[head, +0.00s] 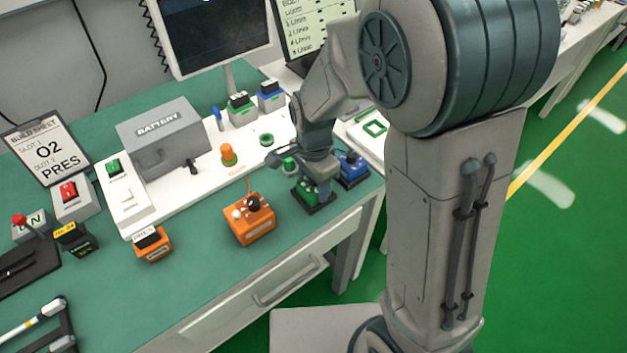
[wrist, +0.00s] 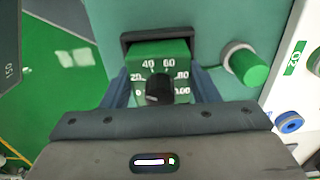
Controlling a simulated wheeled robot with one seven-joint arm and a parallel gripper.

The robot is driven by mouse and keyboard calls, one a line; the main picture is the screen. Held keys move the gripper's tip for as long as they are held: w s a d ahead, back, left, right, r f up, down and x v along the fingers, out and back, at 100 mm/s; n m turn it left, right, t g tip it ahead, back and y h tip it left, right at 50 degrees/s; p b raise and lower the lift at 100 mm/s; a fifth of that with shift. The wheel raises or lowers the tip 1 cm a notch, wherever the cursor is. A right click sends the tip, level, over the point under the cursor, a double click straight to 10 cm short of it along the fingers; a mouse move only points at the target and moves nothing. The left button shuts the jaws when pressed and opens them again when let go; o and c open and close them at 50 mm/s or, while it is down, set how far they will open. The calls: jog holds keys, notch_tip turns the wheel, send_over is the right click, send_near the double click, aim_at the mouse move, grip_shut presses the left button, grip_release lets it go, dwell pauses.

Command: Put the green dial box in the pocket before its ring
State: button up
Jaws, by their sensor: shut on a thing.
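The green dial box (wrist: 160,60) has a black knob and a white number scale. My gripper (wrist: 163,90) is shut on it, with one blue-grey finger on each side. In the head view the green dial box (head: 303,188) is upright at the table's front edge, partly covered by my gripper (head: 318,175). The black pocket (head: 318,208) shows around its foot, and its rim (wrist: 128,40) shows beyond the box in the wrist view. I cannot tell whether the box rests on the pocket floor. A green round piece (head: 289,163) stands just behind the box.
A blue dial box (head: 352,167) stands close on the right. An orange box (head: 249,219) with a black knob is to the left on the open green tabletop.

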jog(key=shift+f, duration=0.15)
jog(key=o, duration=1.5)
notch_tip(320, 180, up, 12)
jog(key=shift+f, duration=0.25)
jog(key=shift+d+r, duration=0.1)
jog(key=shift+r, duration=0.4)
jog(key=s+d+n+t, duration=0.1)
jog(key=s+d+n, duration=0.2)
jog(key=s+d, duration=0.1)
jog(key=s+d+r+n+t, duration=0.1)
jog(key=s+d+n, duration=0.3)
jog(key=s+d+n+t, duration=0.1)
jog(key=s+d+n, duration=0.2)
jog(key=s+n, duration=0.1)
jog(key=shift+s+d+r, duration=0.15)
jog(key=shift+d+r, duration=0.05)
jog(key=shift+d, duration=0.2)
